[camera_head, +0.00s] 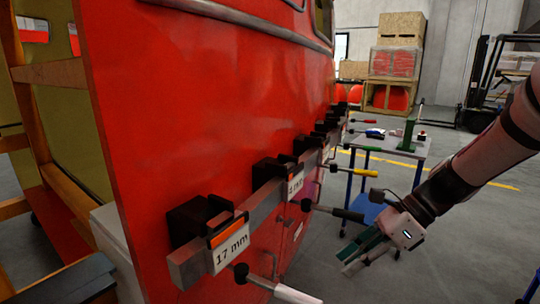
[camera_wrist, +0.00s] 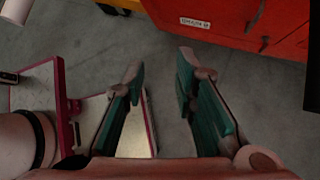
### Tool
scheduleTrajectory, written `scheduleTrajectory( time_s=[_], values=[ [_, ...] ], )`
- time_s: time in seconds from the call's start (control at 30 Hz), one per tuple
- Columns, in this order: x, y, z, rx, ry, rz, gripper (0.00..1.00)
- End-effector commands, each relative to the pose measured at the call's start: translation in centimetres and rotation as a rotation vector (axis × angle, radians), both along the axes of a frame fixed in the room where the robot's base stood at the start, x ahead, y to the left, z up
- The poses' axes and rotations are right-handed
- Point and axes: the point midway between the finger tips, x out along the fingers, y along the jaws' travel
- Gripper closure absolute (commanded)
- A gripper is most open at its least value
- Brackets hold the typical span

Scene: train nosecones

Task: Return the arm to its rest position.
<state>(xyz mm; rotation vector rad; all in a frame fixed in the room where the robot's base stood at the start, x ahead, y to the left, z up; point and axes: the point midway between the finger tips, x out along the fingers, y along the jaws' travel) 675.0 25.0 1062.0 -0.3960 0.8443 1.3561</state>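My gripper (camera_head: 362,257) hangs at the end of my arm at the right of the head view, low and to the right of the red nosecone (camera_head: 215,95). In the wrist view my gripper (camera_wrist: 160,75) shows its two green-padded fingers spread apart with bare floor between them. It is open and holds nothing. My arm comes in from the right edge of the head view, bent downward to the gripper.
Tool holders sit along a rail (camera_head: 187,268) on the nosecone, one labelled 17 mm (camera_head: 230,246), with handles sticking out. A trolley table (camera_head: 405,146) stands behind my arm. A forklift (camera_head: 480,90) and stacked crates (camera_head: 395,60) stand at the back. Grey floor (camera_head: 460,240) is clear at lower right.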

Motion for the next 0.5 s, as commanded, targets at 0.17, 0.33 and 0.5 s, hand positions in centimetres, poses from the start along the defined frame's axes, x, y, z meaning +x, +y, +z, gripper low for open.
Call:
scheduleTrajectory(
  time_s=[0.17, 0.33, 0.5],
  values=[
    [-4.9, 0.9, 2.8, -0.2, -0.236, 0.326, 0.74],
    [-9.2, 0.8, 4.9, -0.37, -0.439, 0.642, 0.74],
    [-13.3, 0.1, 6.7, -0.527, -0.627, 0.966, 0.74]
  ],
)
